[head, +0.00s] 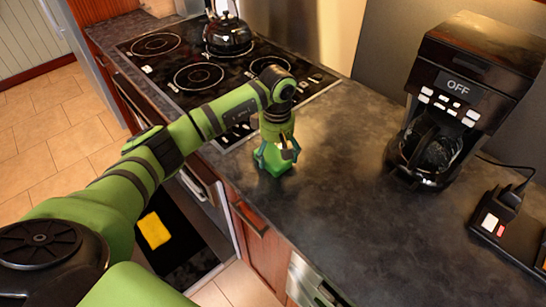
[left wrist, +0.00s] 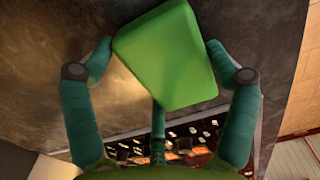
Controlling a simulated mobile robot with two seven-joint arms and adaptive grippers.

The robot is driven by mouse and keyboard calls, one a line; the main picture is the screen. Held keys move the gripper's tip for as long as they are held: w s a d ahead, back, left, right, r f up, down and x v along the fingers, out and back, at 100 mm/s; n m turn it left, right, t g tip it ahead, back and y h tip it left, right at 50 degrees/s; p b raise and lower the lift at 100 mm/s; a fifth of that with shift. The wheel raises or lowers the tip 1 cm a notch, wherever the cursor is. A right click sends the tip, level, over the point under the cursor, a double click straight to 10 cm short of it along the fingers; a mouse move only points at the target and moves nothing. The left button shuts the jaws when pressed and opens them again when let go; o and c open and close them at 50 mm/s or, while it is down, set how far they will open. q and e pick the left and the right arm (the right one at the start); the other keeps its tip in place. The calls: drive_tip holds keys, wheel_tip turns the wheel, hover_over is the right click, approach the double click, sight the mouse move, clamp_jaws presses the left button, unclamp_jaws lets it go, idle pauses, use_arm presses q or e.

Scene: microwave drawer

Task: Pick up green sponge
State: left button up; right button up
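The green sponge (head: 272,164) is on the dark countertop, just under my left gripper (head: 277,152) in the head view, where the fingers partly hide it. In the left wrist view the sponge (left wrist: 172,55) is a rounded bright green block. It sits turned at an angle between the fingertips of my left gripper (left wrist: 158,55). One finger is at its left edge, one at its right edge, and a third reaches under it from below. The fingers stand apart around the sponge. I cannot see a firm squeeze. My right gripper is not in view.
A stovetop (head: 200,75) with a black kettle (head: 228,34) lies behind left. The counter (head: 345,165) between gripper and coffee maker is clear. A yellow item (head: 154,230) shows low at left.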

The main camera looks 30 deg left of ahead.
sight(277, 151)
use_arm(q)
drive_tip(key=shift+c, duration=0.2)
drive_tip(key=shift+r+b, duration=0.35)
drive_tip(key=shift+r, duration=0.1)
wheel_tip(277, 151, up, 3)
drive_tip(key=shift+w+f+b, duration=0.1)
drive_tip(key=shift+f+b, duration=0.05)
drive_tip(key=shift+b, duration=0.65)
drive_tip(key=s+d+r+b, duration=0.2)
drive_tip(key=s+r, duration=0.5)
drive_tip(key=s, duration=0.4)
drive_tip(key=shift+s+d+r, duration=0.2)
drive_tip(key=shift+s+d, duration=0.05)
drive_tip(key=shift+d, duration=0.3)
drive_tip(key=shift+c, duration=1)
